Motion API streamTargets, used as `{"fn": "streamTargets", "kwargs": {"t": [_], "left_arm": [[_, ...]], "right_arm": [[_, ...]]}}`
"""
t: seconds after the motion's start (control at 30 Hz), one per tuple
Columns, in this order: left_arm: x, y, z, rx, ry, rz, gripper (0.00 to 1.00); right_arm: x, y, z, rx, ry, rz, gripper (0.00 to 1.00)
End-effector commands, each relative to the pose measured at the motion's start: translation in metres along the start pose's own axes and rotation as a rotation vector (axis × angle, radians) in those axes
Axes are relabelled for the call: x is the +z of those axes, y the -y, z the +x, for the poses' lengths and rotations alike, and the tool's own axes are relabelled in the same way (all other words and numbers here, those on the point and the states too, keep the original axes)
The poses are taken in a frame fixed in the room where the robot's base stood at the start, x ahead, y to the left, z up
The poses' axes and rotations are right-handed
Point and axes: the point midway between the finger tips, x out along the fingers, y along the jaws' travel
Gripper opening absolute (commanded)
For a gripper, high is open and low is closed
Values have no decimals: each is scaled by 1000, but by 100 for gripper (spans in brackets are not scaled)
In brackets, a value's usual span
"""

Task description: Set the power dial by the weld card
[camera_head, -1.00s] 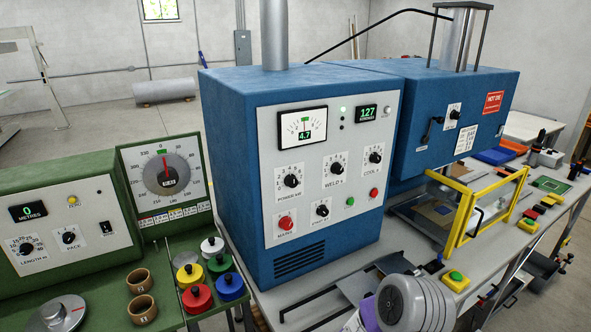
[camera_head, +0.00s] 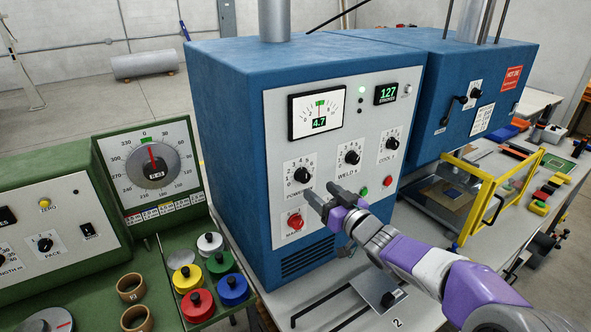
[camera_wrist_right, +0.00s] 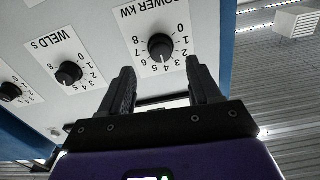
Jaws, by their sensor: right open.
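The power dial (camera_head: 302,175) is a black knob on a white scale plate marked POWER KW, on the grey front panel (camera_head: 330,153) of the blue cabinet. It also shows in the right wrist view (camera_wrist_right: 160,47), turned upside down; I cannot read its setting surely. My right gripper (camera_head: 317,200) is open, just below and right of the dial in the head view. In the right wrist view its fingers (camera_wrist_right: 160,80) point at the dial with a gap between them, apart from it. A white printed card (camera_head: 481,120), perhaps the weld card, is on the right blue housing; its text is unreadable.
The weld dial (camera_head: 352,157), cool dial (camera_head: 393,143), green button (camera_head: 365,194) and red button (camera_head: 387,181) are close by. A red knob (camera_head: 295,222) sits below the power dial. A yellow guard frame (camera_head: 490,190) stands right.

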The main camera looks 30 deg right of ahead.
Motion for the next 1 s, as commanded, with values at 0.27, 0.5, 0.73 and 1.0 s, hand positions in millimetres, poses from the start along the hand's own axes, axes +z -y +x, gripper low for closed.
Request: {"fn": "streamTargets", "kwargs": {"t": [0.27,0.5,0.73,1.0], "left_arm": [[1,-1,-3,0,2,-1,43],[1,-2,-6,0,2,-1,43],[1,-2,-6,0,1,-1,43],[1,-2,-6,0,1,-1,43]], "right_arm": [[0,0,34,-1,2,2,63],[0,0,67,-1,1,1,63],[0,0,75,0,1,0,63],[0,0,75,1,1,0,47]]}}
